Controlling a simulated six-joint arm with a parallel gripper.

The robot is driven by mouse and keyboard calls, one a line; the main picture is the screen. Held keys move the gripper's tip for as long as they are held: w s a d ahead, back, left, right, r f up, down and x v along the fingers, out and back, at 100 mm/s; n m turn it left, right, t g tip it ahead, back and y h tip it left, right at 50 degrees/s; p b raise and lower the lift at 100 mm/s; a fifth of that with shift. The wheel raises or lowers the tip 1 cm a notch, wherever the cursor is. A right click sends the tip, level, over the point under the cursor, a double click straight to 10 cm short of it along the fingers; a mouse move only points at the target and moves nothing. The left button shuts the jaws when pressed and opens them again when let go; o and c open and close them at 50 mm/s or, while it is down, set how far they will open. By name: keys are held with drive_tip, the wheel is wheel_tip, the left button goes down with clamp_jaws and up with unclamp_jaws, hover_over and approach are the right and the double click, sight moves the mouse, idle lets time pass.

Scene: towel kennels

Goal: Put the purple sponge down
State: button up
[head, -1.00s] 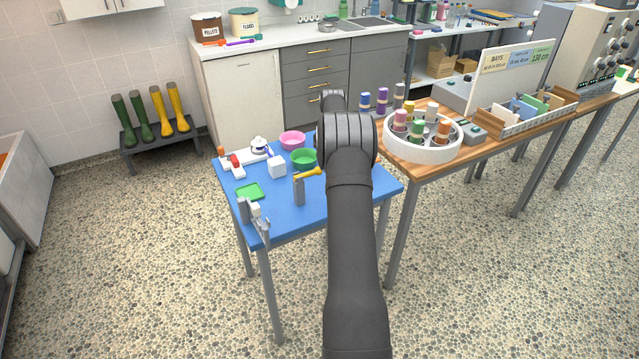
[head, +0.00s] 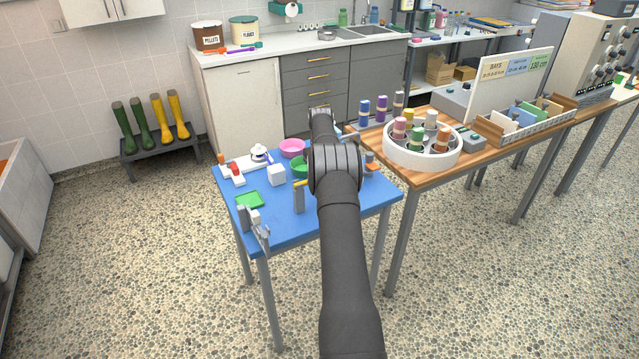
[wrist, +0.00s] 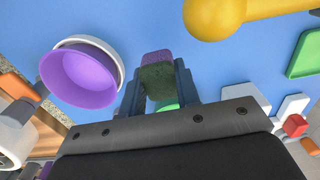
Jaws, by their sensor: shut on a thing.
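The purple sponge (wrist: 157,62) has a dark green layer and shows in the wrist view between the two fingers. My gripper (wrist: 158,85) is shut on it. Blue tabletop (wrist: 210,62) shows around the sponge; I cannot tell how far above it the sponge is. In the head view my arm hides both the gripper and the sponge.
In the wrist view, a purple bowl (wrist: 78,78) is left of the gripper, a yellow rounded piece (wrist: 213,15) beyond it, and a green tray (wrist: 305,55) at right. The head view shows pink (head: 292,148) and green (head: 299,168) bowls and a white cube (head: 276,175).

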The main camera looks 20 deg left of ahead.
drive_tip(key=shift+a+f, duration=0.25)
drive_tip(key=shift+f, duration=1.9)
drive_tip(key=shift+f, duration=0.1)
drive_tip(key=o, duration=0.9)
drive_tip(key=shift+o, duration=0.2)
wheel_tip(320, 180, up, 12)
drive_tip(key=shift+r, duration=0.15)
